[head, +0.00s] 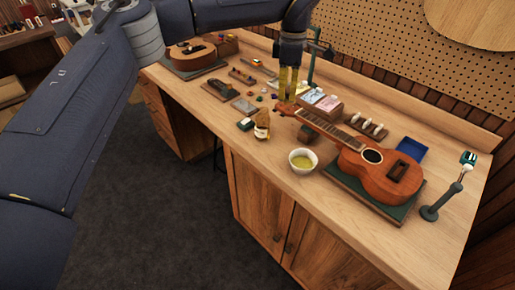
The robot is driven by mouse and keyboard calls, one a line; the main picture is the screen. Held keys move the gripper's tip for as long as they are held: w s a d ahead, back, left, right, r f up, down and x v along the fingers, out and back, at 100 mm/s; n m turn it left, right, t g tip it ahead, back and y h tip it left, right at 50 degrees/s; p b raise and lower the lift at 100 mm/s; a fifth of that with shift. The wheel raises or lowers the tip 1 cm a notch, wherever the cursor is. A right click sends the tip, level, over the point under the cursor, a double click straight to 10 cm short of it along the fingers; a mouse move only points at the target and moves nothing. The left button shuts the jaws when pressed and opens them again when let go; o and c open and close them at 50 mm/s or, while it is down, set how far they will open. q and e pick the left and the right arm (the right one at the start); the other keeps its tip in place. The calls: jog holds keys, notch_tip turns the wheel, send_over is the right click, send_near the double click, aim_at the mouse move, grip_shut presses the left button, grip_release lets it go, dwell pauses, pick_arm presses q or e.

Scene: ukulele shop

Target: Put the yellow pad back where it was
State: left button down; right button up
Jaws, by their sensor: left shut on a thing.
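My left gripper (290,92) points down over the workbench, close above the headstock end of the near ukulele (372,168). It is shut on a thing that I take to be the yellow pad. The pad is too small and too hidden between the yellowish fingers to show its outline. I cannot tell whether the fingertips touch the headstock behind or below them. Small coloured pieces (262,97) lie on the bench to the left of the gripper. My right gripper is not in view.
The near ukulele lies on a dark green mat (372,211). Another ukulele (192,54) lies at the far left.

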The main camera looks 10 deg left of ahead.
aim_at(279, 149)
pick_arm(q)
jog(key=shift+a, duration=0.45)
jog(key=shift+a+f+n, duration=0.2)
jog(key=shift+f+n, duration=0.1)
notch_tip(279, 149, down, 19)
jog(key=shift+d+f, duration=0.1)
jog(key=shift+f, duration=0.1)
jog(key=shift+f, duration=0.1)
jog(key=c, duration=1.1)
grip_release()
notch_tip(279, 149, up, 12)
jog(key=shift+r, duration=0.15)
